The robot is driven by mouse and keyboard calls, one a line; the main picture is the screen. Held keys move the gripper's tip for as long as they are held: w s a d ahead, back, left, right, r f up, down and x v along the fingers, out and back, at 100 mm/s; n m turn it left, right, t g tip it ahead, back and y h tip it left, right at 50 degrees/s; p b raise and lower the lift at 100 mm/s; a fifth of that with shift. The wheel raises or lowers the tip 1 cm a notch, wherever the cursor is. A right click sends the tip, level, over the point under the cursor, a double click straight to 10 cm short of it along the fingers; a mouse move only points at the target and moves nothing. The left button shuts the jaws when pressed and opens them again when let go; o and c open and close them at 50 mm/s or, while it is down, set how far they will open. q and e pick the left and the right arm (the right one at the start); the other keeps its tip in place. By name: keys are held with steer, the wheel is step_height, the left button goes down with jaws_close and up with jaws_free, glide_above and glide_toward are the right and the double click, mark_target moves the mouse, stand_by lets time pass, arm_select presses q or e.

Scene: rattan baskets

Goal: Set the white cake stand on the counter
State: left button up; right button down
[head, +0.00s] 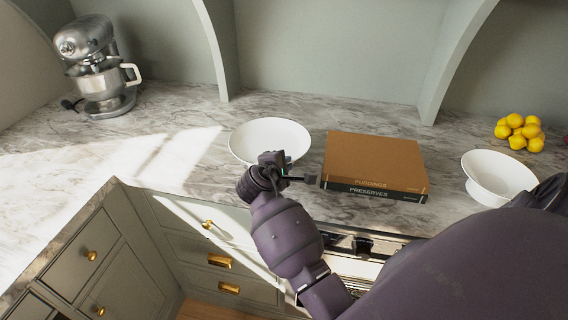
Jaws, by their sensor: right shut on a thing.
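The white cake stand (270,134) shows as a wide, round, shallow white dish at the middle of the head view, over the marble counter (180,130). My right gripper (284,171) is at its near rim and is shut on it. The gripper hides part of the near edge. The underside and foot of the stand are hidden, so I cannot tell whether it touches the counter. My left gripper is not in view.
Brown books (375,158) marked Puddings and Preserves lie close right of the stand. A second white dish (498,172) and several lemons (519,131) are farther right. A stand mixer (98,65) is far left. The counter between mixer and stand is clear.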

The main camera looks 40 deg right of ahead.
steer(key=shift+r, duration=0.1)
steer(key=c, duration=1.2)
jaws_free()
